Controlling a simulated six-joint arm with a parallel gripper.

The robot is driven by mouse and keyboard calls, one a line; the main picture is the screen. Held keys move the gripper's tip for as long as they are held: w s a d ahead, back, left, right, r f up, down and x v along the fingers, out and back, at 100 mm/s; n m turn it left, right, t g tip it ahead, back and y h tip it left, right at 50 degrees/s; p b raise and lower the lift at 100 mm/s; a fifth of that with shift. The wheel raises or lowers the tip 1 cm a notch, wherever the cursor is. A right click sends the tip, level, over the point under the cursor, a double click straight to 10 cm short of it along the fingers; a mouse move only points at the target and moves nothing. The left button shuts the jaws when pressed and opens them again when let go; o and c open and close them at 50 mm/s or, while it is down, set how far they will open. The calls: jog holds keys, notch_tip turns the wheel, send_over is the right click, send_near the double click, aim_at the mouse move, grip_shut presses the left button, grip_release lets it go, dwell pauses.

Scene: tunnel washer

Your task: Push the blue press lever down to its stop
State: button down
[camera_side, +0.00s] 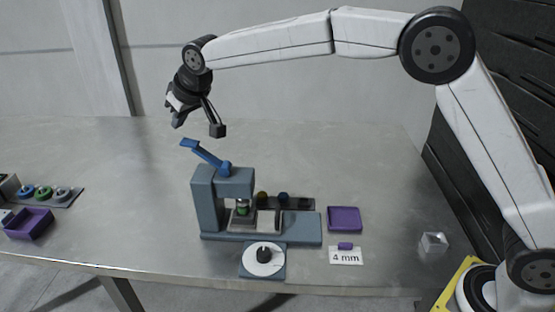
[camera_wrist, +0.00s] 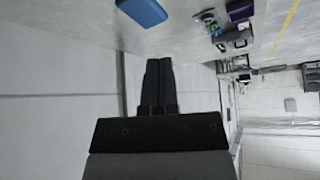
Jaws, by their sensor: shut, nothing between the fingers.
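The blue press lever (camera_side: 205,154) is on top of the grey-blue press (camera_side: 206,200) in the side view. It is raised, slanting up to the left from its pivot, with a flat pad at its upper end. A blue pad (camera_wrist: 142,11), which looks like the lever's end, shows at the top of the wrist view.
A dial (camera_side: 264,256) is in front of the press. A purple tray (camera_side: 344,219), a "4 mm" card (camera_side: 346,257) and a clear cube (camera_side: 434,242) are to its right. A purple bin (camera_side: 29,223) and a rack of rings (camera_side: 50,195) are far left.

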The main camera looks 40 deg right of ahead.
jog(key=shift+r, duration=1.65)
jog(key=s+d+f+m+g+h, duration=0.1)
jog(key=s+d+f+g, duration=0.1)
jog(key=s+d+f, duration=1.15)
jog(key=s+d, duration=0.1)
jog(key=s, duration=0.4)
jog(key=s+d+f+m+g, duration=0.1)
jog(key=s+d+f, duration=0.2)
jog(key=s, duration=0.4)
jog(key=s+d+f+m+g, duration=0.1)
jog(key=s+d+f, duration=0.2)
jog(key=s, duration=0.4)
jog(key=shift+s+d+h, duration=0.25)
jog(key=shift+d+h, duration=0.15)
jog(key=shift+d, duration=0.2)
